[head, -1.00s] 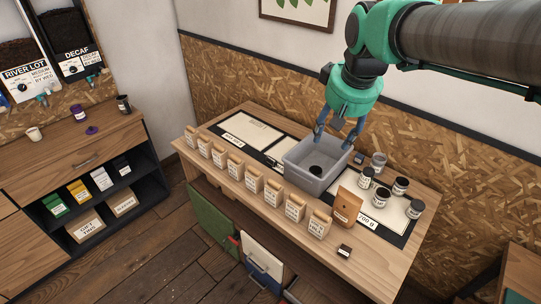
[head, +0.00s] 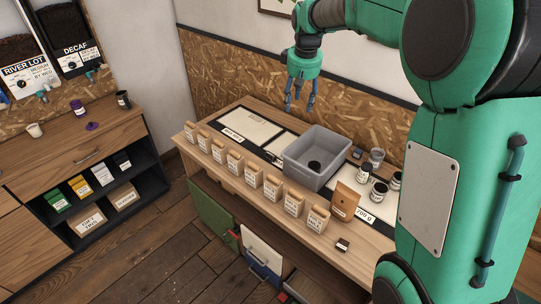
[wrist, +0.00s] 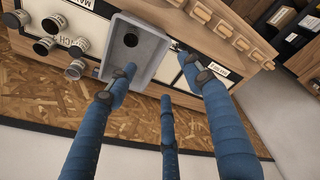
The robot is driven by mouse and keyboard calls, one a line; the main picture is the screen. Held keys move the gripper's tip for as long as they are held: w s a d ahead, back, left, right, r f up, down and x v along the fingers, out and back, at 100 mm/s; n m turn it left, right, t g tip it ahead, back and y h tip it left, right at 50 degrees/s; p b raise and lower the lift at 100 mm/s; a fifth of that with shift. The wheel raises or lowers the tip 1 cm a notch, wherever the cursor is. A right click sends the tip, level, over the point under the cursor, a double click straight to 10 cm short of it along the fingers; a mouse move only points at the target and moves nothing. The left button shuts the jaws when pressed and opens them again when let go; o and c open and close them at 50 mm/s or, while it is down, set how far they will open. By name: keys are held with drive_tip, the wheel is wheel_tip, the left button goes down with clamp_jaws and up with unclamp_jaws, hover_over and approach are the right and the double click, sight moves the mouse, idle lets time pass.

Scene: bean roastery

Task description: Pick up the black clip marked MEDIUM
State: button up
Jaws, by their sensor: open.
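Small black clips with pale labels show on the wooden bench. In the wrist view the blue fingers (wrist: 170,85) reach toward the bench, and a small dark thing (wrist: 178,46) shows beside the bin.
The grey bin (head: 310,178) stands mid-bench with a dark round thing inside. A row of kraft bags (head: 252,176) lines the front, with a brown pouch (head: 344,201) to the right. Several jars (head: 379,193) stand at the right. Pale mats lie behind the bags.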

drive_tip(key=w+a+f+n+g+p, duration=0.15)
drive_tip(key=w+a+f, duration=0.25)
drive_tip(key=w+f, duration=0.75)
drive_tip(key=n+p, duration=0.1)
drive_tip(key=n, duration=0.1)
hover_over(272, 154)
wheel_tip(272, 154, down, 17)
drive_tip(key=shift+w+f+g, duration=0.1)
drive_tip(key=shift+w+g, duration=0.1)
drive_tip(key=shift+g, duration=0.15)
drive_tip(key=shift+f, duration=0.15)
drive_tip(key=shift+f, duration=4.15)
drive_tip(key=shift+f, duration=0.1)
drive_tip(key=shift+a+f, duration=0.1)
drive_tip(key=shift+f, duration=2.4)
